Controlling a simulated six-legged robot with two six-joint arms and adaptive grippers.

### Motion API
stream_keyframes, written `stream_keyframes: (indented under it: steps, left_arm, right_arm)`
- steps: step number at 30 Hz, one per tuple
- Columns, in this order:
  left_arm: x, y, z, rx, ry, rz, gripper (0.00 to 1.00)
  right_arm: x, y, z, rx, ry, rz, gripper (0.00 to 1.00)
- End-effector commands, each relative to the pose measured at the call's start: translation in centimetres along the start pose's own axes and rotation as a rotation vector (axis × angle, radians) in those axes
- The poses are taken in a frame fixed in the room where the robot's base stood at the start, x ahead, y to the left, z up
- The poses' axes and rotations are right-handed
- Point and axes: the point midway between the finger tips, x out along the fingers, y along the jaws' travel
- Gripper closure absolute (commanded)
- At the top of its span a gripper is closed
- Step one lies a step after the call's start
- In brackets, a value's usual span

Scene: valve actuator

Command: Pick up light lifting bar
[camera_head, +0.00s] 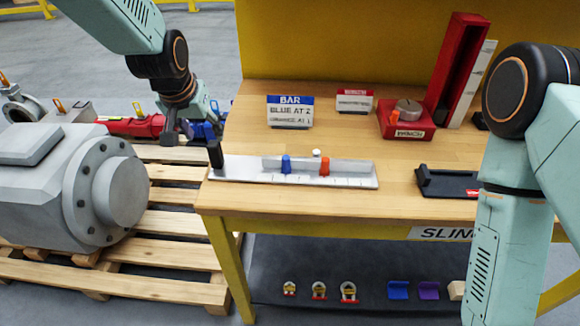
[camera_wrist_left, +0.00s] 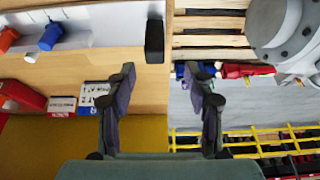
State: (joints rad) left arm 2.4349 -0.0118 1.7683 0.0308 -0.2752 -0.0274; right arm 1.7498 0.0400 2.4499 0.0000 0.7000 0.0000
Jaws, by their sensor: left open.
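A pale grey bar (camera_head: 240,168) lies along the front of the wooden bench, with a blue slider (camera_head: 286,164) and an orange slider (camera_head: 325,166) on it. A black upright block (camera_head: 215,154) stands at its left end. In the left wrist view the bar (camera_wrist_left: 110,22), blue slider (camera_wrist_left: 51,37), orange slider (camera_wrist_left: 8,39) and black block (camera_wrist_left: 154,41) are at the upper left. My left gripper (camera_head: 192,128) is open and empty, near the bench's left edge, apart from the bar; its fingers show in the wrist view (camera_wrist_left: 160,72). My right gripper is out of view.
A BAR sign (camera_head: 290,112), a red base with a grey knob (camera_head: 406,115) and a tall red channel (camera_head: 455,70) stand behind the bar. A black tray (camera_head: 440,184) lies to its right. A grey valve actuator (camera_head: 60,190) sits on pallets at left.

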Motion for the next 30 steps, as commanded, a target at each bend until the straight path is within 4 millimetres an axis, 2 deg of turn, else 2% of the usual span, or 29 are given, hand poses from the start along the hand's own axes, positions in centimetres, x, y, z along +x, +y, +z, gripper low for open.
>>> stream_keyframes:
  steps: [7, 17, 26, 30]
  left_arm:
    - [1.9, 0.2, -0.1, 0.001, 0.000, 0.000, 0.47]
    - [6.1, 0.8, -0.5, -0.001, 0.001, 0.000, 0.47]
    - [6.4, 0.8, -0.6, -0.001, 0.002, 0.000, 0.47]
    - [6.4, 0.8, -0.6, -0.001, 0.002, 0.000, 0.59]
  right_arm:
    - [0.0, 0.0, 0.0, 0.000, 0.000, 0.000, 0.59]
    - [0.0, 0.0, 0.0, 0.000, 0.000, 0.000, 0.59]
    - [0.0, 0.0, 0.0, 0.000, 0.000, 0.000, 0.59]
    - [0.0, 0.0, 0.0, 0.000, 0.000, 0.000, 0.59]
